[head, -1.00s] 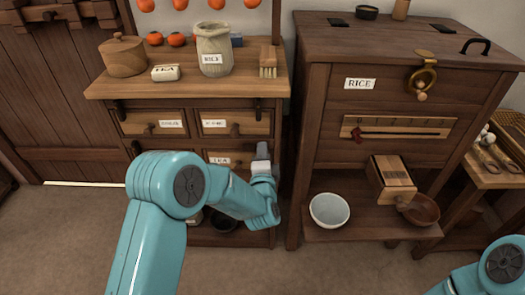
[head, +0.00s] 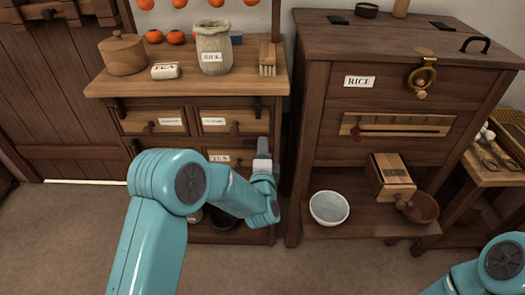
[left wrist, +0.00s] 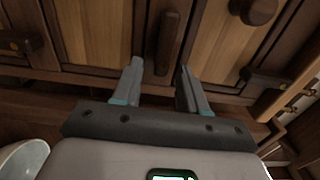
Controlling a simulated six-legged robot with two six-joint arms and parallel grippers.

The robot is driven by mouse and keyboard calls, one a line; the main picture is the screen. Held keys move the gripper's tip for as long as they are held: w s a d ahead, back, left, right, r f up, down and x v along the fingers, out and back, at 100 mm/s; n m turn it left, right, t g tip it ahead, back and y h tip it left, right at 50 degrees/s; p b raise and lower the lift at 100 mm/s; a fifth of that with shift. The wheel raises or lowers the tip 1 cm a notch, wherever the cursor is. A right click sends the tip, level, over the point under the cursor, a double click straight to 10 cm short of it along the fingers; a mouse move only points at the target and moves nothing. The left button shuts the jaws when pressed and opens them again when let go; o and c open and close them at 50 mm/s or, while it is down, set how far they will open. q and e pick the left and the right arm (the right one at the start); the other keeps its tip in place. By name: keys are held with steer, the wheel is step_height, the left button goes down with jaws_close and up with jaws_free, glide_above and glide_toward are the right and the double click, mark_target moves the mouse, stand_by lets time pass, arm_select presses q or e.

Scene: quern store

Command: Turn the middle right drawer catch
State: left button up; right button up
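The middle right drawer (head: 219,159) is in the left cabinet, with a white label and a round knob, partly covered by my left arm in the head view. My left gripper (head: 263,147) is at this drawer's right edge. In the left wrist view my left gripper (left wrist: 161,82) is open, its two fingers pointing at the cabinet front. A dark upright wooden catch (left wrist: 168,42) stands between and just beyond the fingertips; I see a gap on each side and cannot tell any contact. In the head view the gripper hides this catch. My right gripper is out of view.
A wooden chest (head: 335,120) labelled RICE stands close on the right of the cabinet. A pale bowl (head: 329,208) sits on its low shelf. A jar (head: 214,50), a round box (head: 123,55) and a brush (head: 267,60) stand on the cabinet top.

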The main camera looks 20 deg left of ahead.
arm_select(q)
steer(key=p+v, duration=0.1)
steer(key=v, duration=1.5)
steer(key=shift+s, duration=0.2)
